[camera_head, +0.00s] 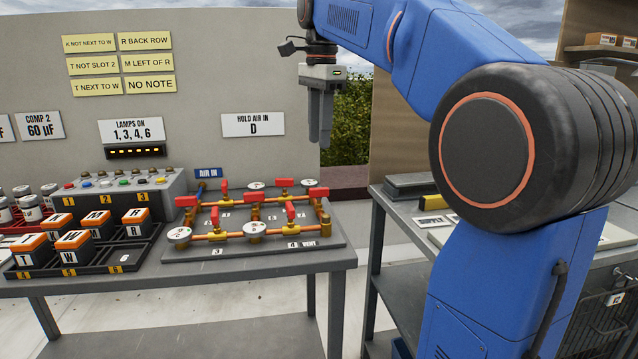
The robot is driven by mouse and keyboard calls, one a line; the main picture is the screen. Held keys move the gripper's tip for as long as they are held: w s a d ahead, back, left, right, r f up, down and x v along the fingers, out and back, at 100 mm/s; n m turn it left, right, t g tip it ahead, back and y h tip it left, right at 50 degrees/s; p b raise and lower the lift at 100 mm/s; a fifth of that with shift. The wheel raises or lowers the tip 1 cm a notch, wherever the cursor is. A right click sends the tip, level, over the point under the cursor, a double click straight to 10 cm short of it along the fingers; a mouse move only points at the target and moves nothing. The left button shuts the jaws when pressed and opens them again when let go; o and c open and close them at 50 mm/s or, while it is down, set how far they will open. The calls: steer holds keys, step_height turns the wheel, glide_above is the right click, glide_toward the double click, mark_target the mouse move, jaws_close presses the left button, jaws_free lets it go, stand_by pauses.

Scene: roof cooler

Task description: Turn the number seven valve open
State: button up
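The valve board (330,258) lies on the grey table, with brass pipes, several red-handled valves and several round white gauges. The back-left handle (187,201) looks flat. Front plates read 3 (217,251) and 4 (293,245), with VENT beside the 4. Other number plates are too small or hidden, so I cannot tell which valve is seven. My gripper (320,145) hangs fingers down, well above the board's back right, apart from it. Its fingers overlap in this view; no held thing shows.
Left of the board stand a lamp box (120,192) with buttons and a black rack (100,268) of lettered blocks. Another grey table (400,215) stands right, past a gap, partly behind my arm.

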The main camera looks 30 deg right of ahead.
mark_target(319, 193)
steer(key=w+d+r+m, duration=0.2)
steer(key=w+r+m, duration=0.1)
steer(key=w, duration=0.1)
steer(key=shift+g, duration=0.4)
step_height(319, 193, down, 17)
steer(key=shift+r, duration=0.1)
jaws_close()
